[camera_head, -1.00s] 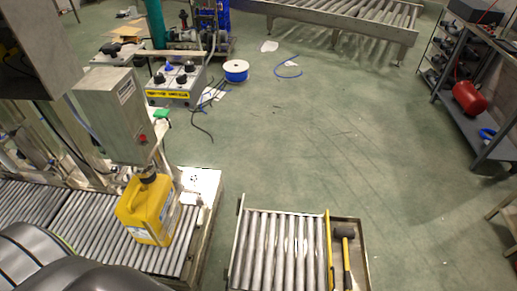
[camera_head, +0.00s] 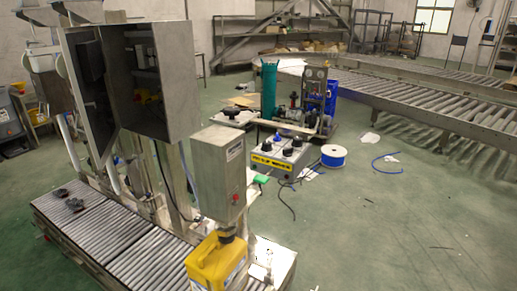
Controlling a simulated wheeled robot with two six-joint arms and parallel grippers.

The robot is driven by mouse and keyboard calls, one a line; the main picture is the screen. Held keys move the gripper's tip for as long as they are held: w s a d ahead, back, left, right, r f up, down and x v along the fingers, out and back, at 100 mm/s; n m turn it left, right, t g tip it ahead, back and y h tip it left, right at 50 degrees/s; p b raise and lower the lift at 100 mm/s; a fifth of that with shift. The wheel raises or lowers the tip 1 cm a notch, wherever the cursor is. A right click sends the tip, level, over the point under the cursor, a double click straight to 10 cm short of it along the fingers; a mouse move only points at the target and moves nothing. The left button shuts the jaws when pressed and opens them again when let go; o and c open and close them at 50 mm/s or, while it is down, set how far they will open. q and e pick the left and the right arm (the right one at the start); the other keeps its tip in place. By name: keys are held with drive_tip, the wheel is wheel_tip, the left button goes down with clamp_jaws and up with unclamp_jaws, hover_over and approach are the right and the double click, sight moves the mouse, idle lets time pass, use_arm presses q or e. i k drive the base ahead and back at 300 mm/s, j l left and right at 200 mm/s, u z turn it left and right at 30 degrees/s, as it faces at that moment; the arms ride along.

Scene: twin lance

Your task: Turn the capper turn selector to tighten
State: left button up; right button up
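The capper head (camera_head: 219,170) is a tall grey metal box above the roller conveyor, with a small red control (camera_head: 235,197) low on its front. A yellow jug (camera_head: 217,264) stands upright under it, its dark cap close below the box; whether they touch is unclear. Neither gripper is in view.
A roller conveyor (camera_head: 140,250) runs under the machine. A grey box with black knobs and a yellow label (camera_head: 274,163) stands on the floor behind, beside a blue cable spool (camera_head: 333,156). A long conveyor (camera_head: 430,95) crosses the back. The floor at right is mostly clear.

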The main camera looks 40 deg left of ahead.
sight(288, 152)
drive_tip(key=u, duration=0.95)
